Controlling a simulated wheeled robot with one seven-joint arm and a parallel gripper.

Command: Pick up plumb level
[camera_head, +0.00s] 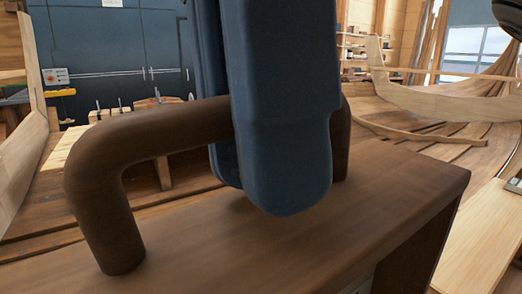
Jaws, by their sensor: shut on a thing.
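A dark brown handle (150,130) shaped like an arch stands on a brown wooden body (200,240). I take this to be the plumb level, though only part of it shows. My gripper (256,194) reaches down from the top with two dark blue fingers, one on each side of the handle's crossbar. It is shut on the handle, right of its middle. The near finger hides that stretch of the bar and part of the right leg. The fingertips hang below the bar, close to the body's top face; I cannot tell whether they touch it.
Behind are wooden hull planks (440,150) and a curved pale timber (440,103) at the right. A dark blue cabinet wall (120,55) stands at the back left. A pale board (490,240) lies at the lower right, beside the brown body.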

